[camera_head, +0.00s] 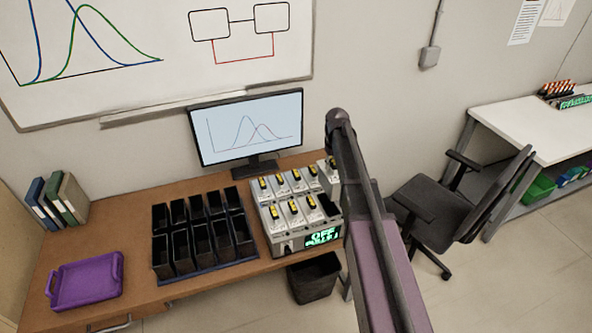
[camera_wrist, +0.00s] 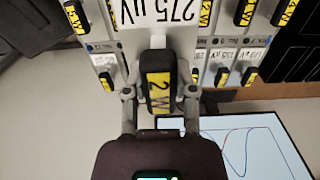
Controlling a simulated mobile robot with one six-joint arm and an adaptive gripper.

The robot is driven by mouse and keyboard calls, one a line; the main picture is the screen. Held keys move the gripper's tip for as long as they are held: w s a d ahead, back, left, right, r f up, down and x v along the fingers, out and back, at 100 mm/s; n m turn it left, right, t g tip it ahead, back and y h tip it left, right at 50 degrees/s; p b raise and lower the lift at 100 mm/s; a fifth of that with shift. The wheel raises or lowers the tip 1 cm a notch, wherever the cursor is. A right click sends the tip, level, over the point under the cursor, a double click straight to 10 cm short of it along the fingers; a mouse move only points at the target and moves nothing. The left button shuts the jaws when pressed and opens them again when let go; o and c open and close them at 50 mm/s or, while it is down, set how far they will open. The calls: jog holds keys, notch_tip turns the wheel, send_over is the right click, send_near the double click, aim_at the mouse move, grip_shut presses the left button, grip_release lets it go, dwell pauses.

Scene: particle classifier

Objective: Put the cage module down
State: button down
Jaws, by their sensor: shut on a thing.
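The cage module (camera_head: 329,181) is a light grey block with a black handle and a yellow label. In the head view it stands at the right end of the classifier's back row, partly hidden by my arm. In the wrist view its black handle (camera_wrist: 158,68) reads "2 W", beside a white "275 µV" card. My gripper (camera_wrist: 160,95) is shut on this handle, one finger on each side. The grey classifier (camera_head: 285,246) holds several similar modules in two rows, with a dark opening at the front right. I cannot tell whether the held module is seated or raised.
Black bins (camera_head: 203,240) stand left of the classifier, and a purple tray (camera_head: 86,283) lies further left. A monitor (camera_head: 247,128) stands close behind. A black waste bin (camera_head: 314,279) is below the desk's front edge. An office chair (camera_head: 455,205) is at right.

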jog(key=shift+f+b, duration=1.2)
jog(key=shift+f, duration=0.1)
jog(key=shift+s, duration=0.1)
